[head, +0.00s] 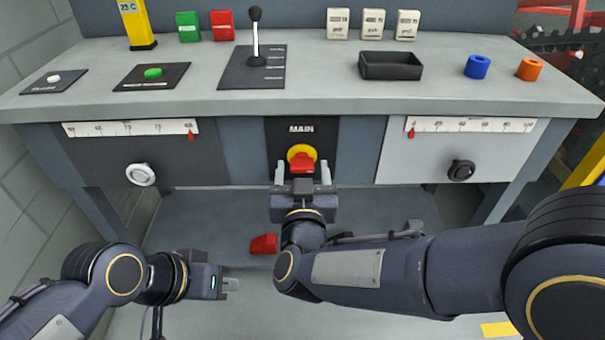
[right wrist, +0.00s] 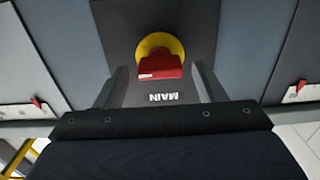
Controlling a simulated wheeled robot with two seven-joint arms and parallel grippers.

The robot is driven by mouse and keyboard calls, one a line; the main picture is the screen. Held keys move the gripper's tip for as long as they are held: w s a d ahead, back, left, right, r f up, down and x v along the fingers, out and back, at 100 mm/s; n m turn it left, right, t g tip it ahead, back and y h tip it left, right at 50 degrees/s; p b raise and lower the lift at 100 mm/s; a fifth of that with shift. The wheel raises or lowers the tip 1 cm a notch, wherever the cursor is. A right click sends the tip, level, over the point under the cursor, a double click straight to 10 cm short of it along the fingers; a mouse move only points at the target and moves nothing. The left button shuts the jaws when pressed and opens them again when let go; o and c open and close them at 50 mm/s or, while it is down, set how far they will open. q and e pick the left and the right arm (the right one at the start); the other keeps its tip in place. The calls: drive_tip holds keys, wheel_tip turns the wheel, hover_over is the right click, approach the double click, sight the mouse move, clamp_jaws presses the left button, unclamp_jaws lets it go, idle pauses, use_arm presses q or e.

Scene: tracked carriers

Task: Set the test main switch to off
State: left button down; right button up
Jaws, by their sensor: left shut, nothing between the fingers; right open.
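The main switch is a red handle (head: 302,162) on a round yellow plate (head: 297,152), on a dark panel marked MAIN at the middle of the bench front. In the right wrist view the red handle (right wrist: 160,66) lies level across the picture, low on the yellow plate (right wrist: 160,43). My right gripper (head: 303,168) is open in front of the switch, one finger on each side of the handle. In the right wrist view the fingers (right wrist: 160,82) stand apart from the handle. My left gripper (head: 232,285) is shut and empty, low at the left.
Two sliding scales flank the switch, with a white knob (head: 141,174) at left and a black knob (head: 461,171) at right. The bench top (head: 330,95) carries a lever (head: 254,50), a green button (head: 153,73), a black tray (head: 391,66) and several blocks. A red block (head: 263,243) lies below.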

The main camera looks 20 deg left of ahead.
drive_tip(key=shift+c, duration=0.3)
drive_tip(key=c, duration=0.9)
drive_tip(key=shift+r+n+p, duration=0.15)
drive_tip(key=shift+n+p, duration=0.75)
drive_tip(key=shift+p, duration=0.25)
drive_tip(key=n+p, duration=0.6)
drive_tip(key=shift+a, duration=0.15)
drive_tip(key=n+p, duration=0.4)
drive_tip(key=n, duration=0.1)
drive_tip(key=shift+f+n, duration=0.2)
drive_tip(key=shift+n, duration=0.1)
drive_tip(key=shift+f+n+p, duration=0.2)
drive_tip(key=shift+n+p, duration=1.15)
drive_tip(key=shift+n, duration=0.85)
drive_tip(key=o, duration=1)
drive_tip(key=shift+c, duration=0.2)
